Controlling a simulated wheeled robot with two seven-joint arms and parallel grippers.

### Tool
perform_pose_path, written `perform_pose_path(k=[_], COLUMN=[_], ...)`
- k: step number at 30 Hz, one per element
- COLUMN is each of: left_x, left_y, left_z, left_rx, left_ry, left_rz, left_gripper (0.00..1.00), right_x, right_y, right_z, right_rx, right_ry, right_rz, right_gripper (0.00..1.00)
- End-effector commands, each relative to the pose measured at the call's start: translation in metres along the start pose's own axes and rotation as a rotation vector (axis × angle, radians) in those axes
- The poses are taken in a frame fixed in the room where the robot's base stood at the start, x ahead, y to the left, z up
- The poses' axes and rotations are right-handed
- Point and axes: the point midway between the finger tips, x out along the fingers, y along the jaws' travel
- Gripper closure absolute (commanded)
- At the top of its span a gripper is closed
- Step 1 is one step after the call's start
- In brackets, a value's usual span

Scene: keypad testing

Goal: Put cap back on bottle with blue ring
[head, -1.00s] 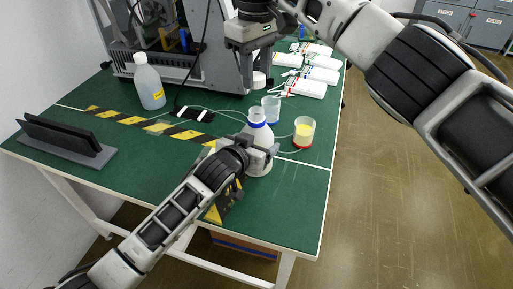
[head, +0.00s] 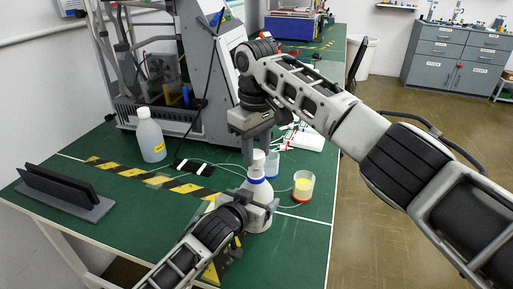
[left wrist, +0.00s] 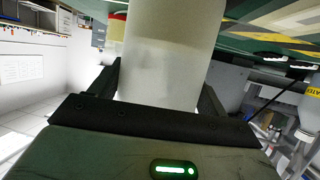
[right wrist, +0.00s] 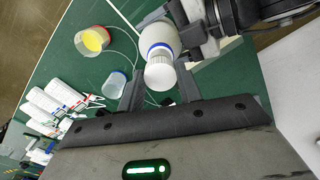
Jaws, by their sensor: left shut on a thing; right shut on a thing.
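The white bottle with the blue ring (head: 256,190) stands upright on the green table, and also shows in the right wrist view (right wrist: 157,38). My left gripper (head: 262,206) is shut on its body; the left wrist view shows the bottle wall (left wrist: 168,60) between the fingers. My right gripper (head: 257,148) points straight down over the bottle, shut on the white cap (right wrist: 160,75). In the head view the cap (head: 258,160) is in line with the neck, just above the blue ring. I cannot tell whether it touches or is seated on the neck; the fingers partly hide it.
A beaker with yellow liquid (head: 303,186) and a blue-based beaker (head: 271,163) stand close to the right of the bottle. A wash bottle (head: 151,138) is at the back left. A black stand (head: 66,188) sits at the left. A large machine (head: 205,75) fills the back.

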Motion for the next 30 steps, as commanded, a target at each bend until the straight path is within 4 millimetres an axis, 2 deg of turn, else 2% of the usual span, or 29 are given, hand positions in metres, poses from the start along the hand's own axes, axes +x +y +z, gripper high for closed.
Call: perform_pose_path(k=[10,30], left_x=[0.000,0.000], left_y=[0.001,0.001], left_z=[0.001,0.002], left_rx=[0.000,0.000], left_ry=[-0.003,-0.003], left_rz=[0.001,0.001], left_gripper=[0.65,0.65], right_x=[0.017,0.020], right_y=[0.000,0.000], right_z=[0.000,0.000], right_rx=[0.000,0.001], right_ry=[0.000,0.000], right_rz=[-0.001,-0.001], right_gripper=[0.86,0.86])
